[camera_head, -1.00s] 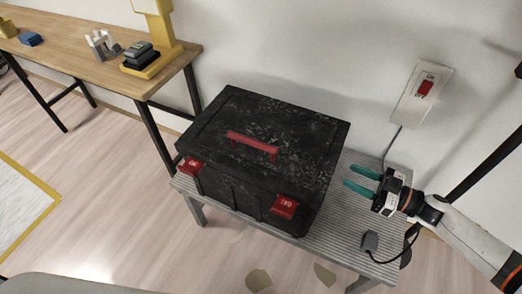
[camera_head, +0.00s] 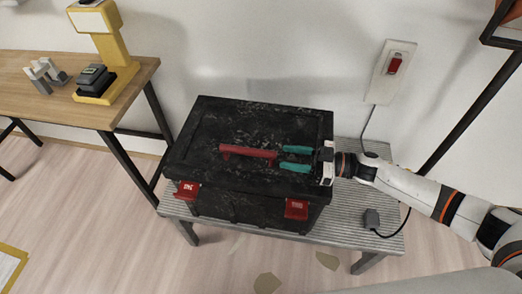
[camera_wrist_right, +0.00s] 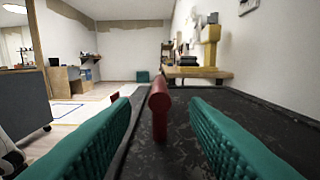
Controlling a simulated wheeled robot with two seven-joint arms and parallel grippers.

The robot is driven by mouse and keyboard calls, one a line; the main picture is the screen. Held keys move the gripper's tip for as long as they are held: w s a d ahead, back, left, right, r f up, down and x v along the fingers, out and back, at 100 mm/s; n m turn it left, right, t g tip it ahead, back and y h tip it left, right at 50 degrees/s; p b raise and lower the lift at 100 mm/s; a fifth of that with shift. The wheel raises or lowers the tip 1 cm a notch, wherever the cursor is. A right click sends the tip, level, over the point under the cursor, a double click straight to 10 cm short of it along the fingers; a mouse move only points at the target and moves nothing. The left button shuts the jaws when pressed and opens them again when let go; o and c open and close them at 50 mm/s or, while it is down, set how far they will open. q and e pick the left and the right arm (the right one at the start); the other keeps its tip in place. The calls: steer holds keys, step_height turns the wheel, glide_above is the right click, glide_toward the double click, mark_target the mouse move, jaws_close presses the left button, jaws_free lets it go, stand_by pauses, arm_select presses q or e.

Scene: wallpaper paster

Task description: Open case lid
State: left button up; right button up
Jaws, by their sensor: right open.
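The black scuffed case (camera_head: 215,125) stands on a grey ribbed bench, its lid shut. A red handle (camera_head: 240,151) lies along the middle of the lid, and red latches (camera_head: 187,190) and (camera_head: 297,209) sit on its front. My right gripper (camera_head: 290,158) is over the right part of the lid, its green fingers open and pointing left at the handle's right end. In the right wrist view the red handle (camera_wrist_right: 159,108) stands between the two spread fingers, end-on, with no contact visible. My left gripper is not in view.
The bench (camera_head: 345,220) has free room right of the case, where a plug and cable (camera_head: 373,219) lie. A wall switch (camera_head: 394,66) is behind. A wooden table (camera_head: 40,100) with a yellow stand (camera_head: 112,60) is at the left.

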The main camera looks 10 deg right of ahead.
mark_target(263, 151)
steer(key=x, duration=0.8)
steer(key=shift+c, duration=0.5)
jaws_close()
